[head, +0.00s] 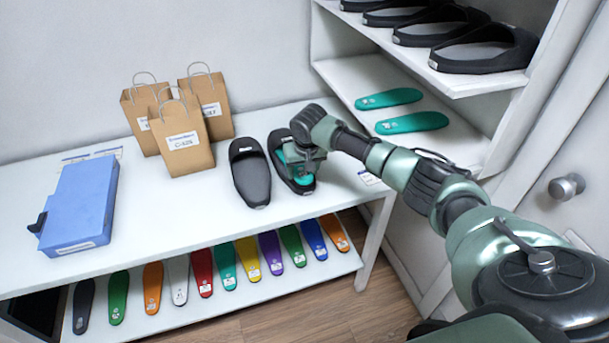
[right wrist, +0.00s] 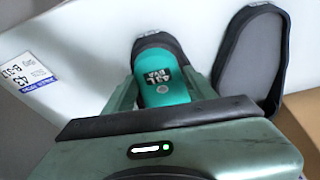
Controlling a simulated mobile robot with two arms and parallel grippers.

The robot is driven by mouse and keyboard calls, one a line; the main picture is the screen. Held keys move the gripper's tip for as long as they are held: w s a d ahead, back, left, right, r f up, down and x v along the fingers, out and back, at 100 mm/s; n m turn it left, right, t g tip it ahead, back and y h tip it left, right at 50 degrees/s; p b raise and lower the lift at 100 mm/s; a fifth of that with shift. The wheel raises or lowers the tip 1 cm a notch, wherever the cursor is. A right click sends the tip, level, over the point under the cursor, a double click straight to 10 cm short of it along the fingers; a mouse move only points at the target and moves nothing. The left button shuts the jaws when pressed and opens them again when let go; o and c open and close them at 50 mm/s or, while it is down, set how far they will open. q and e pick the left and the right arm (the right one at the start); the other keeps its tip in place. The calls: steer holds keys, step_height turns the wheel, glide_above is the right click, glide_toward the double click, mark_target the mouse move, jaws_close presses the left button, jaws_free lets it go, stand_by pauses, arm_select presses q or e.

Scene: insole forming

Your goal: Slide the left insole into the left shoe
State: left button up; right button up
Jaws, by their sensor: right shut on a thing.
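Two black shoes stand side by side on the white table: the left-hand one (head: 250,172) looks empty, and the right-hand one (head: 278,143) has the teal insole (head: 303,181) at its opening. My right gripper (head: 302,162) is over that shoe, shut on the insole. In the right wrist view the insole (right wrist: 163,72), marked L, lies between my fingers (right wrist: 160,93), with its rounded end inside the shoe's dark rim (right wrist: 152,40). My gripper hides its other end, so I cannot tell how deep it sits. My left gripper is out of view.
Paper bags (head: 184,143) and a blue box (head: 82,205) stand left of the shoes. A shelf unit (head: 345,70) with teal insoles and black shoes rises at the right. Several coloured insoles lie on the lower shelf (head: 225,305). A label (right wrist: 28,72) lies beside the shoe.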

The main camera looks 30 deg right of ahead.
steer(key=shift+w, duration=0.2)
steer(key=o, duration=1.5)
steer(key=shift+c, duration=0.2)
steer(key=v, duration=0.7)
steer(key=shift+s+r+b, duration=0.1)
steer(key=shift+r+b, duration=0.25)
